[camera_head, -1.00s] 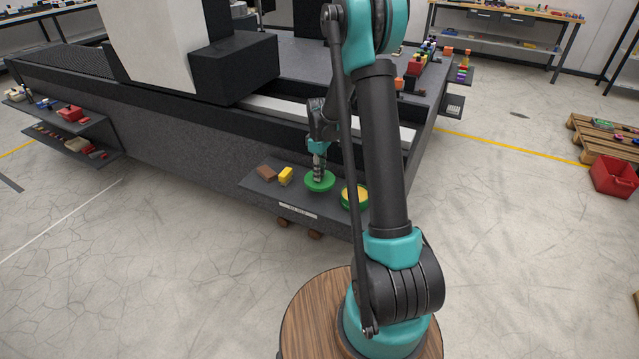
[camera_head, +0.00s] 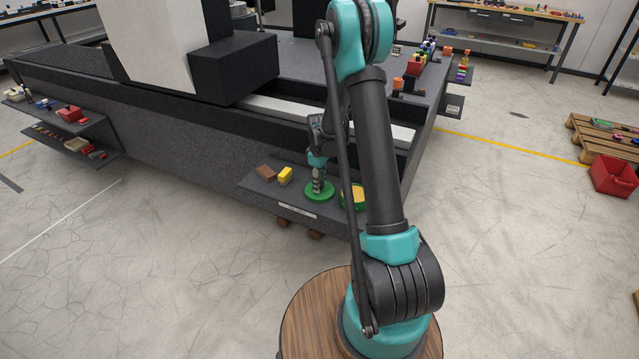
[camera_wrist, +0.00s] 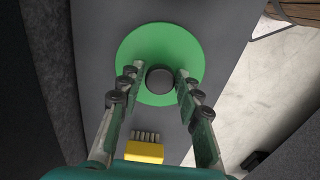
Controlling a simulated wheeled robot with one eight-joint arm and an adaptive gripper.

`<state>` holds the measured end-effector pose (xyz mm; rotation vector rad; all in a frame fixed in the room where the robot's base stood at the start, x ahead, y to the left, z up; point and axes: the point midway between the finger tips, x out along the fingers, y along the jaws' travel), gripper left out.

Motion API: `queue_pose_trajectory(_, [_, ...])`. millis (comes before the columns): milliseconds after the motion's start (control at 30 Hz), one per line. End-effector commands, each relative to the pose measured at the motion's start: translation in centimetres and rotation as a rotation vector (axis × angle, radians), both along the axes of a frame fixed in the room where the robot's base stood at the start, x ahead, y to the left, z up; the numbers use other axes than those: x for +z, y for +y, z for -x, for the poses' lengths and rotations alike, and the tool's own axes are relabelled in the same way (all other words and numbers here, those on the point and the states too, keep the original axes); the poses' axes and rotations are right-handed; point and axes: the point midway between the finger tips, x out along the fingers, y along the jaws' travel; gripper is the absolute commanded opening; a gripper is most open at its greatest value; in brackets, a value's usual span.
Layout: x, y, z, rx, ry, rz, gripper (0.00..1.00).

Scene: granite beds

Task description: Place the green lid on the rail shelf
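The green lid (camera_head: 320,195), a flat disc with a dark round knob, appears to lie flat on the dark rail shelf (camera_head: 262,190) at the side of the granite bed. In the wrist view the lid (camera_wrist: 140,45) is seen from above, with its knob (camera_wrist: 159,78) between my fingertips. My gripper (camera_wrist: 157,74) is open, one finger on each side of the knob, with a visible gap on both sides. In the head view my gripper (camera_head: 318,188) is low over the lid and hides part of it.
A green round container with yellow inside (camera_head: 357,194) stands right of the lid, partly behind my arm. A yellow block (camera_head: 285,175) and a brown block (camera_head: 266,172) lie to the left. The granite bed (camera_head: 200,150) rises behind the shelf.

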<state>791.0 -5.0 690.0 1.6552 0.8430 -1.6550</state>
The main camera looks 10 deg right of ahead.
Motion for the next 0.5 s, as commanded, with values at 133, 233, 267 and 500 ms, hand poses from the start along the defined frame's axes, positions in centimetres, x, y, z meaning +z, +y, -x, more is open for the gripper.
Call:
queue_pose_trajectory(133, [0.0, 0.0, 0.0, 0.000, 0.000, 0.000, 0.47])
queue_pose_trajectory(233, [0.0, 0.0, 0.0, 0.000, 0.000, 0.000, 0.47])
queue_pose_trajectory(267, [0.0, 0.0, 0.0, 0.000, 0.000, 0.000, 0.47])
queue_pose_trajectory(500, [1.1, 0.0, 0.0, 0.000, 0.000, 0.000, 0.47])
